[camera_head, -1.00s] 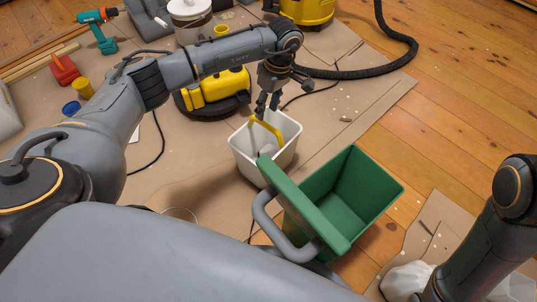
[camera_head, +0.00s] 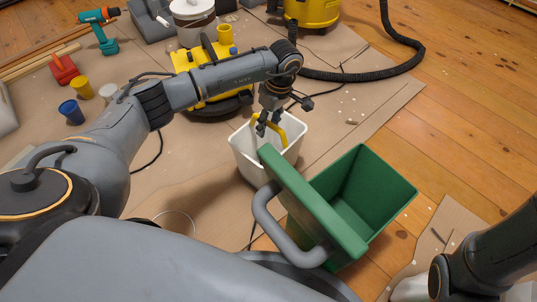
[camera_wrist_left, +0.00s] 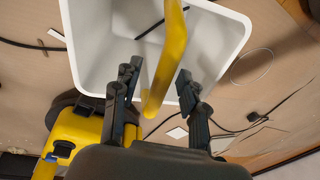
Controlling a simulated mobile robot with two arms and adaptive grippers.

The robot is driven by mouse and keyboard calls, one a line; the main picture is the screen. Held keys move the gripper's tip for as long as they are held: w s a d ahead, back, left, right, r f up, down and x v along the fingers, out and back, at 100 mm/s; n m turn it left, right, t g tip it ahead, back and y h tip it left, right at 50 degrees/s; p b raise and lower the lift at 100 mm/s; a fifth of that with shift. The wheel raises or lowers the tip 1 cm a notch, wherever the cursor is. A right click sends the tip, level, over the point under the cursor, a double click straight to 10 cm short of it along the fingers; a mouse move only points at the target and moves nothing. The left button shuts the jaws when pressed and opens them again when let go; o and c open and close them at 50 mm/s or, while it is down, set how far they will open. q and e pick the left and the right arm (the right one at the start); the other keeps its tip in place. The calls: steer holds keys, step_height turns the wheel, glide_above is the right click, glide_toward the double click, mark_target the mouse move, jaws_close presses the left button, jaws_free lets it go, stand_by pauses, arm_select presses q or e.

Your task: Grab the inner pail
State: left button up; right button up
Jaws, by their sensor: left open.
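The white inner pail (camera_head: 246,156) stands on the cardboard near the middle of the head view, with a yellow handle (camera_head: 284,128) raised across its top. My left gripper (camera_head: 266,130) points down over the pail's mouth, open at the handle. In the left wrist view my left gripper (camera_wrist_left: 157,82) has its two fingers apart, with the yellow handle (camera_wrist_left: 168,55) passing between them, seemingly untouched. The pail's white wall (camera_wrist_left: 95,40) lies behind the fingers. My right gripper is out of view; only part of that arm shows at lower right.
A green bin (camera_head: 378,190) stands close to the pail's lower right. A yellow machine (camera_head: 215,62) lies behind my left arm. A yellow vacuum (camera_head: 312,10) and black hose (camera_head: 408,45) are at the back. Several cups and tools lie at the left.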

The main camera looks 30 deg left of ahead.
arm_select(q)
steer(key=shift+f, duration=0.2)
stand_by(0.6)
steer(key=shift+c, duration=0.5)
jaws_close()
